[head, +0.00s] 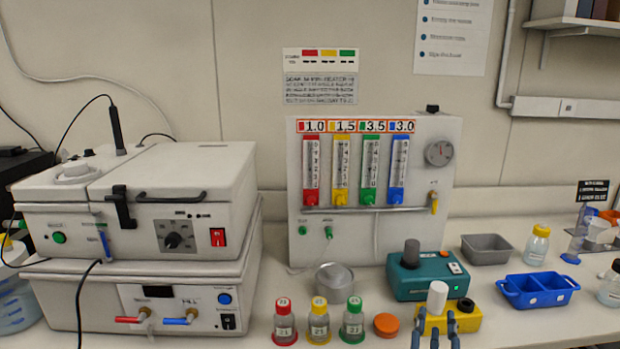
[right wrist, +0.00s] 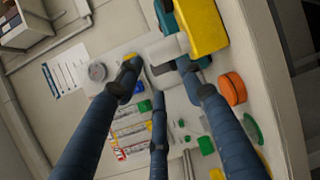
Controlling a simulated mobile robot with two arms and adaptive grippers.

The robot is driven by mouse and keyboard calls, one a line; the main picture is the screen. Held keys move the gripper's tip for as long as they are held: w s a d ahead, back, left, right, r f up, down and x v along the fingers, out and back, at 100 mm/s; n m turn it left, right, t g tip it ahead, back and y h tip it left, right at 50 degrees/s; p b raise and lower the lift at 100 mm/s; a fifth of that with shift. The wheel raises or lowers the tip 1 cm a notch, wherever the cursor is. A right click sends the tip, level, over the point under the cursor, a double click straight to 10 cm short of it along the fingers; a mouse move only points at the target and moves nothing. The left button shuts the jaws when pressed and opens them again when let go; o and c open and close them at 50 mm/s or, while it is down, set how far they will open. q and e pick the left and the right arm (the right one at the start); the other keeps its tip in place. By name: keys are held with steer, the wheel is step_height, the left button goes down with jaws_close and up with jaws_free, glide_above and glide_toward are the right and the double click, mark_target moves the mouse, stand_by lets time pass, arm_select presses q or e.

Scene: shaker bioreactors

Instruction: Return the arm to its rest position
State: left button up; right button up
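My right gripper (head: 434,338) shows at the bottom edge of the head view, in front of the yellow device (head: 433,322) with a white cylinder (head: 437,298) on top. Its dark blue fingers are spread apart and nothing is held between them. In the right wrist view the fingers (right wrist: 158,78) reach toward the white cylinder (right wrist: 168,49) and the yellow device (right wrist: 208,25); whether they touch it cannot be told. The rest of my right arm is hidden. My left gripper and arm are not in view.
Three capped bottles, red (head: 285,322), yellow (head: 318,320) and green (head: 352,320), stand at the front, beside an orange lid (head: 386,325). A teal device (head: 415,278) stands behind the yellow one. A blue tray (head: 538,292) is at right. A white machine (head: 140,240) fills the left.

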steer(key=s+d+f+m+g+y, duration=0.1)
steer(key=s+f+m+g+y, duration=0.1)
steer(key=s+f+m+g, duration=0.9)
steer(key=s+a+f+m+y, duration=0.1)
steer(key=s+a+f+y, duration=0.15)
steer(key=s, duration=0.45)
steer(key=s+a+f+g+y, duration=0.1)
steer(key=s+a+f, duration=0.1)
steer(key=s+f, duration=0.35)
steer(key=s+a+f+m+y, duration=0.1)
steer(key=s+a+f+y, duration=0.15)
steer(key=s, duration=0.65)
steer(key=s+f+g+h, duration=0.1)
steer(key=s+f+g, duration=0.15)
steer(key=f, duration=2.55)
steer(key=s+d+f, duration=0.3)
steer(key=s+f, duration=1)
steer(key=s, duration=0.3)
steer(key=shift+s+f+n, duration=0.2)
steer(key=shift+s+n, duration=0.1)
steer(key=shift+s, duration=0.05)
